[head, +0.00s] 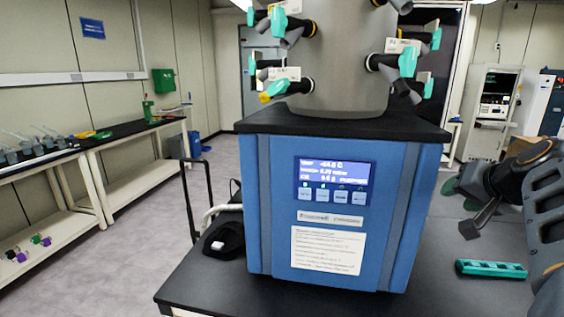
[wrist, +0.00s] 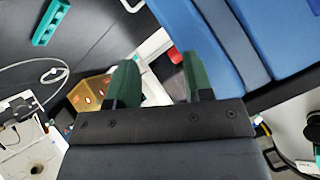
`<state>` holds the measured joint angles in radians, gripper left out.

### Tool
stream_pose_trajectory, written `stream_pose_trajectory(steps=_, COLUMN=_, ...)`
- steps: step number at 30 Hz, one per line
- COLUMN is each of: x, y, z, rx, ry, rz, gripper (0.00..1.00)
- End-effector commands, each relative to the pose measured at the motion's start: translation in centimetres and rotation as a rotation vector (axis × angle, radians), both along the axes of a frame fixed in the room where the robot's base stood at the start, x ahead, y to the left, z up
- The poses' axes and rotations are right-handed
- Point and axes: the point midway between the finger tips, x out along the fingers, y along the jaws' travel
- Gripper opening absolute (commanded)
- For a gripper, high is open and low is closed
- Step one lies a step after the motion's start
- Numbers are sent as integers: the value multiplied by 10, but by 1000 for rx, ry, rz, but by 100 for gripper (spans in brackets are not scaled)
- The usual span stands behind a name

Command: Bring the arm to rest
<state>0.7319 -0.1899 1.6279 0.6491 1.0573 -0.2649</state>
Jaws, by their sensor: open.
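My gripper (head: 460,187) is at the right of the head view, beside the freeze dryer and above the black bench. In the wrist view its two dark green fingers (wrist: 158,68) stand apart with nothing held between them. The blue freeze dryer (head: 262,215) stands on the bench, with a lit display on its front and a grey column with several teal-knobbed valves on top. Its blue side also shows at the upper right of the wrist view (wrist: 213,28). My arm partly fills the right edge of the head view.
A teal slotted piece (head: 491,268) lies on the bench (head: 425,285) below my gripper; the wrist view shows it too (wrist: 50,22). A thin pale cable (wrist: 35,65) lies near it. Side benches (head: 120,133) line the left wall, with open floor between.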

Motion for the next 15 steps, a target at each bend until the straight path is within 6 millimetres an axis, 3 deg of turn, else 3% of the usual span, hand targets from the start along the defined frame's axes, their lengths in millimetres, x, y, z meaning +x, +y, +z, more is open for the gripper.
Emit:
stream_pose_trajectory(steps=3, x=-17, y=47, z=-70, rx=-10, ry=226, rz=19, gripper=47)
stream_pose_trajectory(steps=9, x=-73, y=122, z=-161, rx=-156, ry=504, rz=164, gripper=47)
stream_pose_trajectory(steps=12, x=-103, y=154, z=-187, rx=-253, ry=580, rz=290, gripper=47)
stream_pose_trajectory(steps=15, x=-121, y=177, z=-197, rx=-313, ry=606, rz=398, gripper=47)
